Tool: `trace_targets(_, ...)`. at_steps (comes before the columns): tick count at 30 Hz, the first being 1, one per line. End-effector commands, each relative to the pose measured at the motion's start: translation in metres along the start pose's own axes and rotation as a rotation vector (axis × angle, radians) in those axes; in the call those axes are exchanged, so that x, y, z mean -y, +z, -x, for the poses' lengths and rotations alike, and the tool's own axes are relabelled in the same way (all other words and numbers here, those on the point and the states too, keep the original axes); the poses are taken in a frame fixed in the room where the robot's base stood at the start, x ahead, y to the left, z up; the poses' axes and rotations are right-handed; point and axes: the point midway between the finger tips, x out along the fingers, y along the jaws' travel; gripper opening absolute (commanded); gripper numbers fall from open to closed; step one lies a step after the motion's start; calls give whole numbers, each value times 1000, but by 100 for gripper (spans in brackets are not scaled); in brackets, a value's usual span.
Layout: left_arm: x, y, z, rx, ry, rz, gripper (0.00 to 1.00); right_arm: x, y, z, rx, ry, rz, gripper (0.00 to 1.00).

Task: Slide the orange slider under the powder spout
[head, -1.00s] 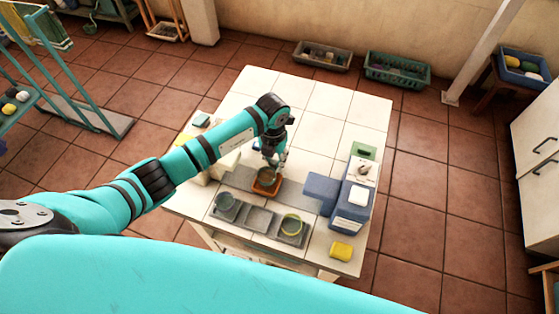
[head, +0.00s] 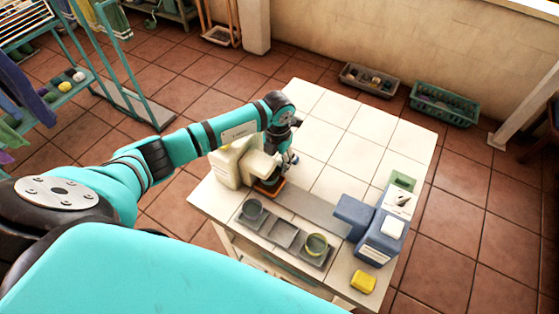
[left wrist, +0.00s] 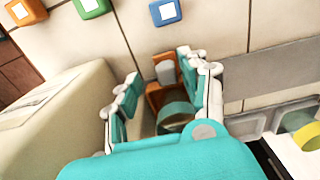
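The orange slider (head: 262,193) is at the left end of the grey track (head: 322,209), with a dark teal cup (head: 270,183) on it. It lies close by the cream dispenser (head: 228,168), whose boxy spout (head: 260,165) overhangs the cup's left side; I cannot tell if they line up fully. My left gripper (head: 287,161) is low over the slider. In the left wrist view, the left gripper (left wrist: 158,68) is open, its fingers spread on both sides of the slider (left wrist: 155,92) and its grey upright piece (left wrist: 166,72). My right gripper is not in view.
A blue dispenser (head: 375,240) stands at the track's right end. A grey tray (head: 284,235) with a grey cup and a yellow-rimmed cup is in front. A yellow sponge (head: 363,282) lies at the front right. The table's back half is mostly clear.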

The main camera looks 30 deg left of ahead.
Motion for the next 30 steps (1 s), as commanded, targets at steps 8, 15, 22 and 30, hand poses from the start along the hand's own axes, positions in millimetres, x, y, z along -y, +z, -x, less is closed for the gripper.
trace_targets(8,2,0,4,0,-3,-1,44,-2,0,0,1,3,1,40)
trace_targets(15,0,1,45,4,-2,-2,44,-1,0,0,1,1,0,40)
trace_targets(22,-1,1,92,3,-1,-1,44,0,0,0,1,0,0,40)
trace_targets(30,-1,0,118,0,-2,0,44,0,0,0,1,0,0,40)
